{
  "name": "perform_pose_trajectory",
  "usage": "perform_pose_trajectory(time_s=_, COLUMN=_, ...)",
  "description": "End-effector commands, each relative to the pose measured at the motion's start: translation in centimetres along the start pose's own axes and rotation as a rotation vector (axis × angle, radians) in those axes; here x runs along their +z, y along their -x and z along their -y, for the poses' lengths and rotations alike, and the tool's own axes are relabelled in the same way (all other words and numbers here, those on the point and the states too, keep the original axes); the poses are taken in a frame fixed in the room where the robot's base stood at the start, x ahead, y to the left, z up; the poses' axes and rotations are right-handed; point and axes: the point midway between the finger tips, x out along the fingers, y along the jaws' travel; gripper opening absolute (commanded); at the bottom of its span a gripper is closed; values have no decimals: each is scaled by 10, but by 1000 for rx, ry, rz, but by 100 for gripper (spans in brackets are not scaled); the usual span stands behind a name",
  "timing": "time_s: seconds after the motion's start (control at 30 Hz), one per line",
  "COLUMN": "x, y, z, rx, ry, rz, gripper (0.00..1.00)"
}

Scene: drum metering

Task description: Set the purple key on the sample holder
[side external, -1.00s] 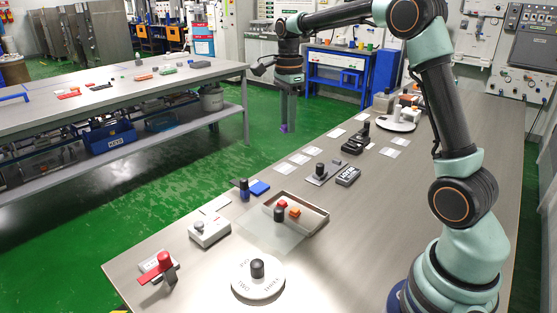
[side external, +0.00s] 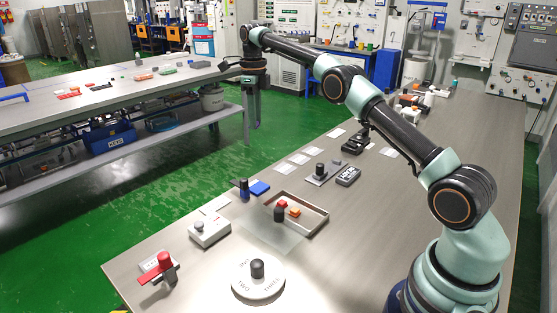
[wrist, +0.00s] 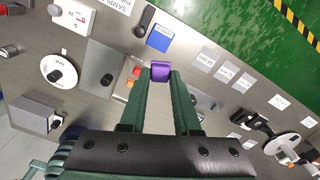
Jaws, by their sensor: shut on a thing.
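My gripper (wrist: 161,75) is shut on the purple key (wrist: 161,71), which sits between its fingertips in the wrist view. In the side external view my gripper (side external: 253,125) hangs beyond the bench's left edge, over the green floor, and the key cannot be made out. A white card whose partly cut-off print begins "SAMPL" (wrist: 122,4) lies near a blue block (wrist: 160,38) and a dark knobbed piece (wrist: 144,21). The blue block also shows in the side external view (side external: 259,188). I cannot tell which piece is the sample holder.
A tray (side external: 316,222) with red and orange blocks stands near the blue block. A white dial (side external: 258,287), a white switch box (side external: 209,234) and a red-handled valve (side external: 160,267) stand nearer the front. Several white cards (side external: 299,158) line the left edge.

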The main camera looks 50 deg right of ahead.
Motion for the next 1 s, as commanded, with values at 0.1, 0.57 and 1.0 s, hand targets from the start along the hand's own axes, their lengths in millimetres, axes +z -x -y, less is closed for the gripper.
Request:
perform_pose_trajectory(time_s=0.1, x=0, y=-10, z=0, rx=1, ry=-5, rz=-2, gripper=0)
perform_pose_trajectory(time_s=0.57, x=0, y=-108, z=0, rx=2, ry=-3, rz=-3, gripper=0)
perform_pose_trajectory(time_s=1.0, x=0, y=-161, z=0, rx=0, ry=-3, rz=0, gripper=0)
